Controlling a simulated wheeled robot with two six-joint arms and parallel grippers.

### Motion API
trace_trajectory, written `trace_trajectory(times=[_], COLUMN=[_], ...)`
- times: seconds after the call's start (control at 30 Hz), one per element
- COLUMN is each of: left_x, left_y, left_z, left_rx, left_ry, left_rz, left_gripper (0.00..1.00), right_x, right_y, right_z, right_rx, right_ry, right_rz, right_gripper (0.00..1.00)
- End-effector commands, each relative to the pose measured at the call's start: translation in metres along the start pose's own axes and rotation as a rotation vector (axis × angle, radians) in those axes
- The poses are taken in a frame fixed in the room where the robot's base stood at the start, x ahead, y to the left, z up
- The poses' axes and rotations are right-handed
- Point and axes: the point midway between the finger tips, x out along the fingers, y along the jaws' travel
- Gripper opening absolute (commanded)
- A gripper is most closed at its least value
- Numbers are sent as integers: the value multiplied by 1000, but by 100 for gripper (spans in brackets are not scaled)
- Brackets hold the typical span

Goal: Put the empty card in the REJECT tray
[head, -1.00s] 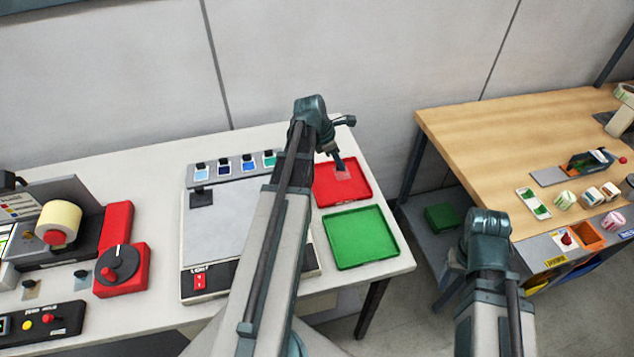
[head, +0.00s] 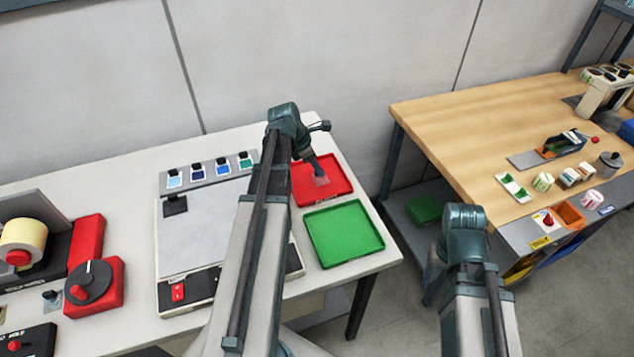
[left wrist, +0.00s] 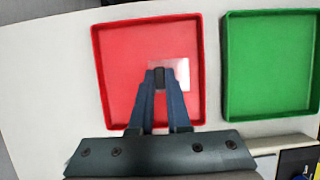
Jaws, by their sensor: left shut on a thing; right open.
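The empty card (head: 322,181) is a small pale, see-through rectangle over the red tray (head: 339,190). It also shows in the left wrist view (left wrist: 184,72). I take the red tray (left wrist: 104,60) for the REJECT tray, though no label is legible. My left gripper (head: 318,174) reaches down over the red tray and is shut on the card near one edge; its fingertips show in the left wrist view (left wrist: 159,76). The card is inside the tray's outline; I cannot tell whether it touches the floor. My right arm shows at right, its gripper out of sight.
A green tray (head: 345,236) lies directly in front of the red one. A light panel (head: 205,230) with several colour swatches behind it is left of my left arm. A red machine with a knob (head: 92,283) stands further left. A wooden bench (head: 480,130) is at right.

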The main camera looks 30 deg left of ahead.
Motion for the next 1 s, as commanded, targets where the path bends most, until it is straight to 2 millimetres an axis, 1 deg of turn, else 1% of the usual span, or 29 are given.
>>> trace_trajectory(times=[0.07, 0.17, 0.4, 0.47, 0.77, 0.9, 0.93, 1.0], left_x=[-1, 4, 30, 35, 33, 38, 37, 36], left_y=[0, 0, 0, 0, 0, 0, 0, 0], left_z=[0, -2, -12, -14, -14, -16, -15, -15], left_rx=[0, 0, 0, 0, 0, 0, 0, 0], left_ry=[0, 0, 0, 0, 0, 0, 0, 0], left_rz=[0, 0, 0, 0, 0, 0, 0, 0], left_gripper=[0, 0, 0, 0, 0, 0, 18, 31], right_x=[-1, 4, 32, 37, 36, 41, 39, 39], right_y=[0, 0, -3, -4, -4, -4, -4, -4], right_z=[0, 0, -2, -2, -2, -2, -2, -2], right_rx=[0, 0, 0, 0, 0, 0, 0, 0], right_ry=[0, 0, 0, 0, 0, 0, 0, 0], right_rz=[0, 0, 0, 0, 0, 0, 0, 0], right_gripper=[60, 60, 60, 60, 60, 60, 60, 60])
